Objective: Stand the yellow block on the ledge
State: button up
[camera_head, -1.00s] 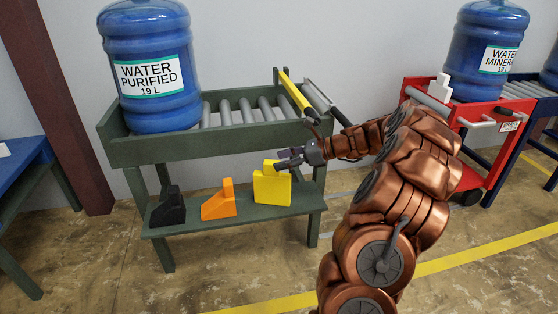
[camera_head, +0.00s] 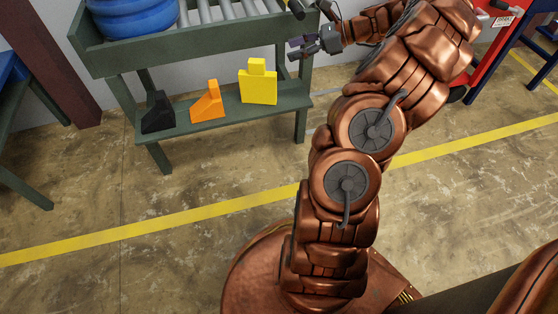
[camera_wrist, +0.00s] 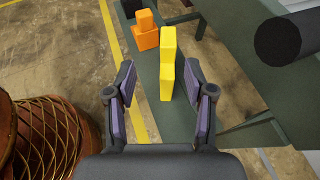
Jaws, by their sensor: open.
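The yellow block (camera_head: 258,87) stands upright on the green lower ledge (camera_head: 230,117), at its right part, with its narrow knob on top. In the wrist view the yellow block (camera_wrist: 167,60) shows ahead, beyond my fingertips and between their lines. My gripper (camera_head: 297,48) is open and empty, up and to the right of the block, apart from it. In the wrist view my gripper (camera_wrist: 166,75) has its two purple-padded fingers spread wide, and nothing is held between them.
An orange wedge (camera_head: 208,104) and a black wedge (camera_head: 158,114) stand on the ledge to the left. The green roller conveyor (camera_head: 150,52) with a blue jug (camera_head: 130,18) is above the ledge. A red cart (camera_head: 489,40) stands at the right. The floor in front is clear.

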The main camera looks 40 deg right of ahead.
jog(key=s+a+r+n+g, duration=0.1)
jog(key=s+a+n+g, duration=0.2)
jog(key=a, duration=0.7)
jog(key=s+a+n+g, duration=0.25)
jog(key=a+n, duration=0.35)
jog(key=a, duration=0.3)
jog(key=s+a+r+n+g, duration=0.15)
jog(key=a+n+g, duration=0.25)
jog(key=a, duration=0.6)
jog(key=s+a+f+n+g+h, duration=0.1)
jog(key=s+f+n+h, duration=0.2)
jog(key=s, duration=0.9)
jog(key=s+a+f+n+g+h, duration=0.2)
jog(key=s+n+h, duration=0.4)
jog(key=s+n, duration=0.4)
jog(key=shift+s+a+f+n+h, duration=0.15)
jog(key=shift+s+f+n+h, duration=0.2)
jog(key=shift+s, duration=0.85)
